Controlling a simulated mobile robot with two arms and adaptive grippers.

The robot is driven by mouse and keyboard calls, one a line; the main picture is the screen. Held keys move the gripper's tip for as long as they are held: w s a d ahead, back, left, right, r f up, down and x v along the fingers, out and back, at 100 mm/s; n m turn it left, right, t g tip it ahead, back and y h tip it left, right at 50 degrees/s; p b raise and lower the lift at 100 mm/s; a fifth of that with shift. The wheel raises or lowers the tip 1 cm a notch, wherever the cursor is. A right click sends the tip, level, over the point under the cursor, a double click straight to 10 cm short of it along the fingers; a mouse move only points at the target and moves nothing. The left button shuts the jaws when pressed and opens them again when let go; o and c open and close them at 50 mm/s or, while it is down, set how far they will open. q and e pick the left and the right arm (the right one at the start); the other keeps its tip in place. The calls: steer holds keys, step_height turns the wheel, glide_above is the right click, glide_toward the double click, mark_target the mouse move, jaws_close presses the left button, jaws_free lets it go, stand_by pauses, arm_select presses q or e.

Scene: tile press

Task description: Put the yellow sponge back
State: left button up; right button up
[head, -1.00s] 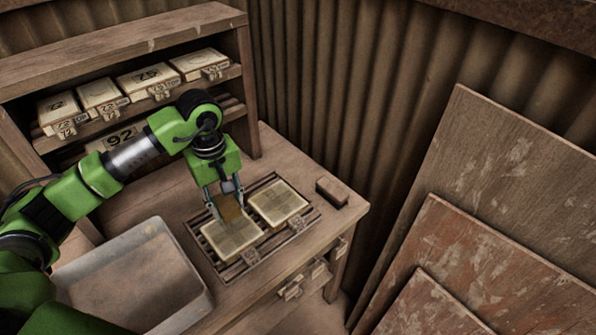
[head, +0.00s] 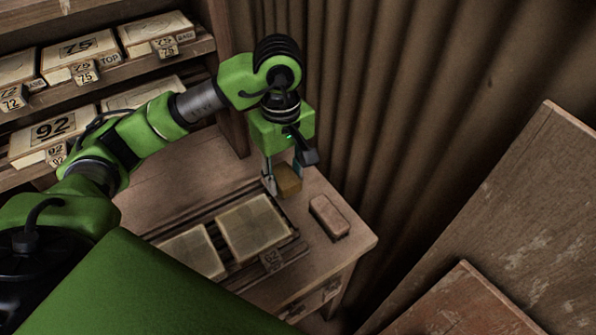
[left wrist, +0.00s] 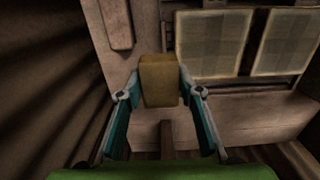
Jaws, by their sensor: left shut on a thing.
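My left gripper (head: 283,184) is shut on the yellow sponge (head: 289,181) and holds it over the bench top at the back right, behind the slatted rack. In the left wrist view the sponge (left wrist: 159,80) sits between the two fingers of my left gripper (left wrist: 160,92), with the bench beneath it. I cannot tell the exact gap between sponge and bench. My right gripper is not in view.
Two pale square tiles lie on the slatted rack, the right one (head: 252,227) nearer the sponge. A brown block (head: 329,217) lies near the bench's right edge. A shelf with numbered boxes (head: 81,55) stands at left. Corrugated wall (head: 400,110) is behind; boards (head: 530,220) lean right.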

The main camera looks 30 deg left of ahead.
arm_select(q)
steer(key=w+a+f, duration=0.1)
steer(key=w+f, duration=0.1)
steer(key=w, duration=0.1)
steer(key=w+f+p, duration=0.1)
steer(key=w+f, duration=0.1)
steer(key=w, duration=0.1)
steer(key=w+a+f+p, duration=0.1)
steer(key=w+f, duration=0.2)
steer(key=shift+a, duration=0.35)
steer(key=shift+w+a+f, duration=0.1)
steer(key=shift+w+f, duration=0.2)
steer(key=shift+f, duration=0.2)
step_height(320, 180, down, 3)
steer(key=shift+w+p, duration=0.1)
steer(key=shift+p, duration=0.75)
steer(key=shift+f, duration=0.2)
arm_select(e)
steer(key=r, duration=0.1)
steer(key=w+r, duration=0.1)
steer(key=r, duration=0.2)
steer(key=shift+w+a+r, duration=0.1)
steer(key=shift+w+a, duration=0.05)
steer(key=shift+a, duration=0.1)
